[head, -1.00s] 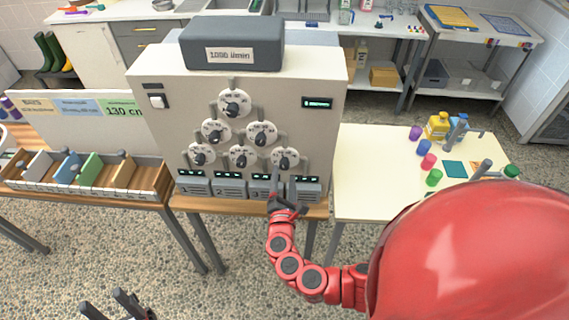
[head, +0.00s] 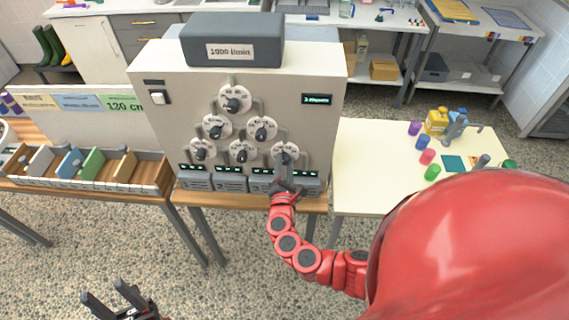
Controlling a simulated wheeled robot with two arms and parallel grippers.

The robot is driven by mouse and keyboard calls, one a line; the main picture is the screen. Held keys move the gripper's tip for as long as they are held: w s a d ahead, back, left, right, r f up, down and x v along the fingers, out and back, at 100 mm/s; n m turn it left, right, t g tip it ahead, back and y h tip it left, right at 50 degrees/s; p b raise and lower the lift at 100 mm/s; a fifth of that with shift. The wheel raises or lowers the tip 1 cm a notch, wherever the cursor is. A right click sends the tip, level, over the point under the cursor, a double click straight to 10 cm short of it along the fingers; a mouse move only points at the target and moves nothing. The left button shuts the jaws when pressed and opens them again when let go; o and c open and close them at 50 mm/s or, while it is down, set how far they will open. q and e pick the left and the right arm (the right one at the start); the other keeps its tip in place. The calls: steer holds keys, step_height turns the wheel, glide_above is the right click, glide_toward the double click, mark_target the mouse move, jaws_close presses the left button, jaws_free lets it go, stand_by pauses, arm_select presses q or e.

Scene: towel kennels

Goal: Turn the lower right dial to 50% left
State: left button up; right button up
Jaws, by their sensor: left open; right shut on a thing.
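The machine (head: 165,65) is a beige box with several round white dials with black knobs on its front. The lower right dial (head: 290,146) is at the right end of the bottom row. My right gripper (head: 284,162) is at this dial and shut on its knob, which it mostly hides. The knob's pointing direction cannot be read. The lower middle dial (head: 243,151) and lower left dial (head: 202,148) are uncovered. My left gripper (head: 107,297) is open and empty, low at the left over the floor.
Grey numbered drawers (head: 229,181) line the machine's base, close under my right gripper. A divided wooden tray (head: 90,186) stands on the left table. A cream table (head: 375,165) at right holds coloured cups and bottles.

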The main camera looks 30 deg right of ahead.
jaws_close()
steer(key=shift+f+m+b, duration=0.2)
steer(key=shift+m+b, duration=0.2)
steer(key=shift+b, duration=0.45)
steer(key=m+b, duration=0.5)
steer(key=b, duration=0.2)
steer(key=shift+d+m+b, duration=0.1)
steer(key=shift+m+b, duration=0.5)
steer(key=shift+b, duration=0.05)
steer(key=shift+r+m+b, duration=0.15)
steer(key=shift+m+b, duration=0.35)
steer(key=o, duration=1)
jaws_free()
